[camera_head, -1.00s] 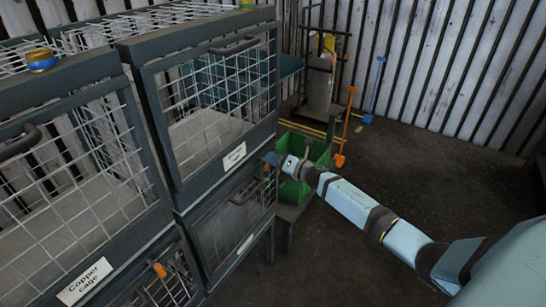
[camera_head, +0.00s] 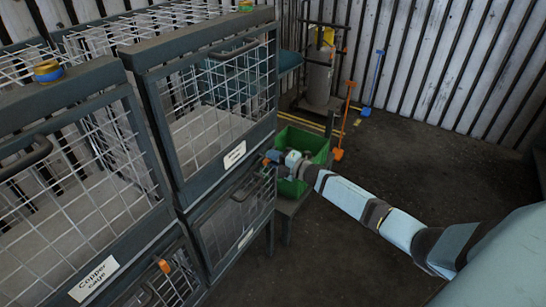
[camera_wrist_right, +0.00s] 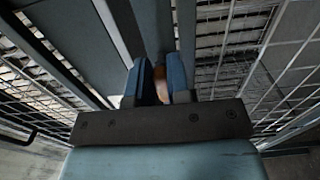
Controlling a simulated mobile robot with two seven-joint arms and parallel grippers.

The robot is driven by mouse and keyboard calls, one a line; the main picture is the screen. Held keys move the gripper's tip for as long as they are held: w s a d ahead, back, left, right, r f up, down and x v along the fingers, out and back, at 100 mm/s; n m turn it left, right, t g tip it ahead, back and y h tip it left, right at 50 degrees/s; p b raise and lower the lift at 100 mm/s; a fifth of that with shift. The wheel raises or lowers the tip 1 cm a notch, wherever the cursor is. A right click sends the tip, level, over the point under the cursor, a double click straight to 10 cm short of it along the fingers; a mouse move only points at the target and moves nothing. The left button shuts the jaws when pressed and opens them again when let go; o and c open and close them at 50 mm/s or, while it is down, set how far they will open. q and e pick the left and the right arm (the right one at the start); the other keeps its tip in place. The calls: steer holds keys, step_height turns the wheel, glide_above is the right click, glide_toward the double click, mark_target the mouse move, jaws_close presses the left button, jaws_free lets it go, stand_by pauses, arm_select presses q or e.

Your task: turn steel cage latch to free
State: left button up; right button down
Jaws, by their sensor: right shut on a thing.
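My right gripper (camera_head: 273,158) is at the right front edge of the right-hand cage stack, near the seam between its upper and lower cages. In the right wrist view my right gripper (camera_wrist_right: 160,84) has its blue fingers closed around an orange latch (camera_wrist_right: 161,85). The fingers hide much of the latch, and its exact angle is hard to tell. The upper mesh cage (camera_head: 221,95) there has its door closed; its white label (camera_head: 234,155) is too small to read. My left gripper is not in view.
Another orange latch (camera_head: 164,265) is on the lower left cage. A label reading "Copper cage" (camera_head: 94,279) is on the left stack. A green bin (camera_head: 307,142) stands just behind my right wrist. A gas cylinder (camera_head: 319,80) is farther back. The floor at right is clear.

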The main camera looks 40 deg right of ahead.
stand_by(0.5)
steer(key=c, duration=1.1)
jaws_free()
steer(key=shift+s, duration=0.1)
steer(key=v, duration=1.3)
steer(key=shift+s+d, duration=0.15)
steer(key=shift+s, duration=0.15)
steer(key=shift+s, duration=0.1)
